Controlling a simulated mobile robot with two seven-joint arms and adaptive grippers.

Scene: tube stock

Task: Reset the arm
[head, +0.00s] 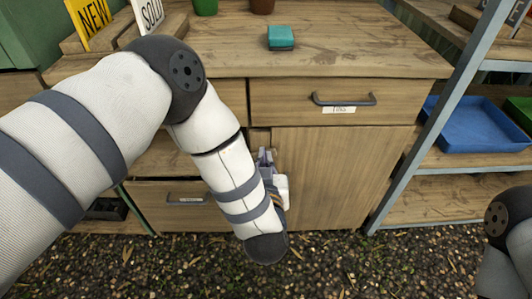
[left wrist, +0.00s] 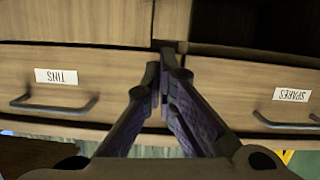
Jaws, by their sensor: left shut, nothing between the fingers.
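My left arm reaches in from the left in the head view, with its forearm bent down in front of the wooden cabinet (head: 330,165). My left gripper (head: 265,158) is near the cabinet front, partly hidden behind the forearm. In the left wrist view, the left gripper's (left wrist: 165,68) fingers are together with nothing between them. They point at the cabinet front, between the drawer labelled TINS (left wrist: 110,75) and the one labelled SPARES (left wrist: 240,85), which appear upside down. My right arm shows at the lower right edge of the head view; its gripper is out of frame.
A teal block (head: 281,38) lies on the cabinet top. The TINS handle (head: 344,100) sticks out. A lower handle (head: 186,200) is left of my forearm. A metal-framed shelf with a blue tray (head: 475,125) stands at right. The gravel floor in front is clear.

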